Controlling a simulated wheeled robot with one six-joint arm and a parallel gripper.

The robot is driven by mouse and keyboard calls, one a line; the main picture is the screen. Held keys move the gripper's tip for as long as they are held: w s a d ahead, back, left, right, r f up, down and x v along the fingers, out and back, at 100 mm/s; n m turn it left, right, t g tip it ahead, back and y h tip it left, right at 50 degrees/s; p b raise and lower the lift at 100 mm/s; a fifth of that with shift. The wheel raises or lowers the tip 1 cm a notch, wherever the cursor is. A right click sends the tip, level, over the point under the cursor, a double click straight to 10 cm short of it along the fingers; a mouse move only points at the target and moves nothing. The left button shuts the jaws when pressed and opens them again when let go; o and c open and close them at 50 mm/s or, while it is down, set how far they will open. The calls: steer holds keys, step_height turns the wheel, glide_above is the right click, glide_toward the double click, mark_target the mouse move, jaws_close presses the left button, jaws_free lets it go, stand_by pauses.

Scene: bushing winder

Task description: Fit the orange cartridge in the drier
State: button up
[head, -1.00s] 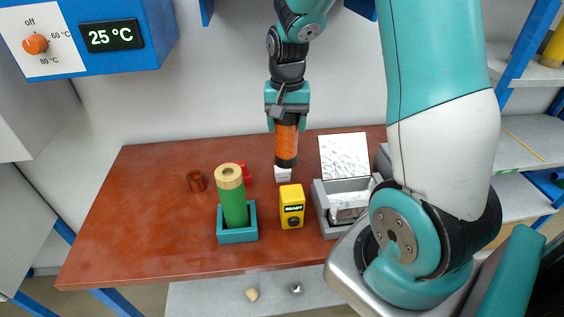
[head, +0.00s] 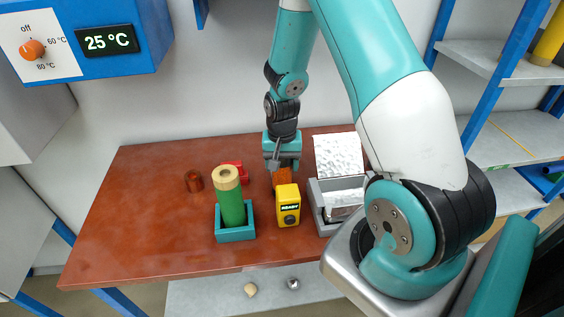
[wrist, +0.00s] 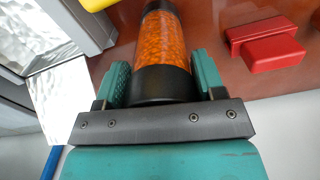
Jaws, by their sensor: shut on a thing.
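The orange cartridge (head: 279,180) with black end caps is held upright in my gripper (head: 283,165), at the back of the brown table. In the wrist view, the cartridge (wrist: 162,45) lies between the two teal fingers, which are shut on it. Its lower end is hidden behind a yellow box marked READY (head: 288,212). The small white block seen under it earlier is hidden now. I cannot tell whether the cartridge touches that block or which thing is the drier.
A green cylinder (head: 232,205) stands in a teal holder (head: 236,234) left of the yellow box. A grey box (head: 322,212) with a raised lid (head: 338,155) is close on the right. The table's left side is clear.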

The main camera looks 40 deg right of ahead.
steer(key=shift+f, duration=0.15)
steer(key=o, duration=1.1)
